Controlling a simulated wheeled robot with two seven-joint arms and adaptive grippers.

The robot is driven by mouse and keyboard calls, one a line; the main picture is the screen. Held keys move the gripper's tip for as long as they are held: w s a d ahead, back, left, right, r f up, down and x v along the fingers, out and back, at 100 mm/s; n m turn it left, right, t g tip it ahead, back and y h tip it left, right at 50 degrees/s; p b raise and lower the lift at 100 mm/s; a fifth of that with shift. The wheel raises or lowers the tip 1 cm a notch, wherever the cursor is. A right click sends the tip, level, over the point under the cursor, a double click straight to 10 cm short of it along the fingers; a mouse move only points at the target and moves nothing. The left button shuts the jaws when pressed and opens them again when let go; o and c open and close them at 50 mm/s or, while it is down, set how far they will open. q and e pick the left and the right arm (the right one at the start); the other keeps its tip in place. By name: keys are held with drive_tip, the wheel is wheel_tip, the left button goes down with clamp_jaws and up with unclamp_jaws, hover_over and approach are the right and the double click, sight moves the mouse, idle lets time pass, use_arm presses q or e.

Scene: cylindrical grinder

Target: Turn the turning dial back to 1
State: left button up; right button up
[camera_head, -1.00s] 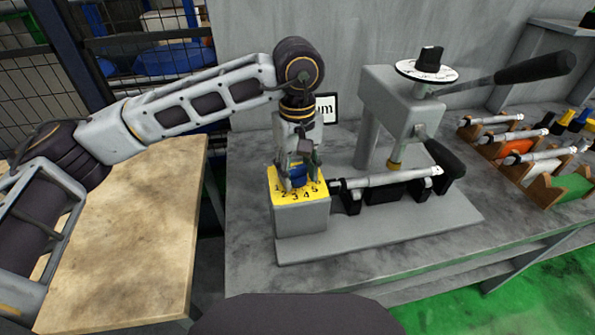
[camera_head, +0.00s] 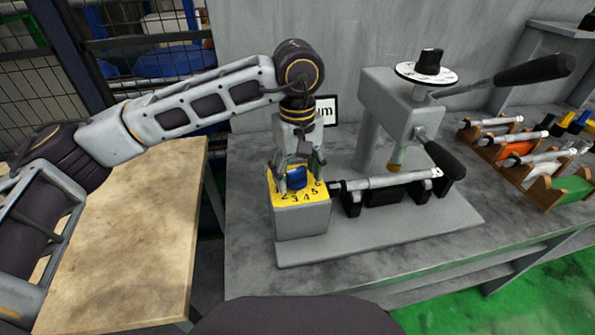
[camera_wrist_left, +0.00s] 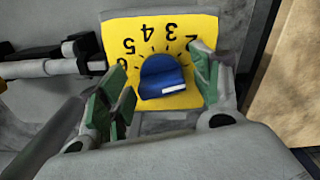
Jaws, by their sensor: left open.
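The turning dial is a blue knob (camera_head: 297,179) on a yellow numbered plate (camera_head: 316,199) atop a grey block. In the left wrist view the knob (camera_wrist_left: 160,72) carries a white mark on its lower right side. The numbers 2 to 6 show on the plate (camera_wrist_left: 125,27); the 1 is not visible, and which number the mark indicates I cannot tell. My left gripper (camera_head: 297,177) points down over the plate, open. Its green-padded fingers (camera_wrist_left: 164,88) are spread on either side of the knob, apart from it. My right gripper is not in view.
Right of the block, a metal shaft (camera_head: 390,181) rests on black supports under a grey stand (camera_head: 395,105) with a black-handled lever (camera_head: 535,70). A rack with shafts (camera_head: 545,185) stands at the right. A wooden table (camera_head: 125,235) is at the left.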

use_arm(q)
drive_tip(key=shift+r, duration=0.15)
wheel_tip(320, 180, up, 12)
drive_tip(key=shift+f, duration=0.2)
idle(0.4)
drive_tip(key=shift+r, duration=0.1)
wheel_tip(320, 180, up, 10)
drive_tip(key=p, duration=1)
hover_over(297, 170)
wheel_tip(297, 170, up, 11)
drive_tip(key=p, duration=1.1)
drive_tip(key=shift+r+p, duration=0.2)
drive_tip(key=shift+p, duration=0.15)
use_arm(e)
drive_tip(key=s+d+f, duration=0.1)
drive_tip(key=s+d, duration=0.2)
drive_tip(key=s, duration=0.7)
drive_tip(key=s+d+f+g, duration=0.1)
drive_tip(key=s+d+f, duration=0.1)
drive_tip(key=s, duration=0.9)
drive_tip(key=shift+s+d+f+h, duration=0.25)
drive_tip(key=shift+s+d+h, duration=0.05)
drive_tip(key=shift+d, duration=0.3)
use_arm(q)
drive_tip(key=shift+r, duration=0.2)
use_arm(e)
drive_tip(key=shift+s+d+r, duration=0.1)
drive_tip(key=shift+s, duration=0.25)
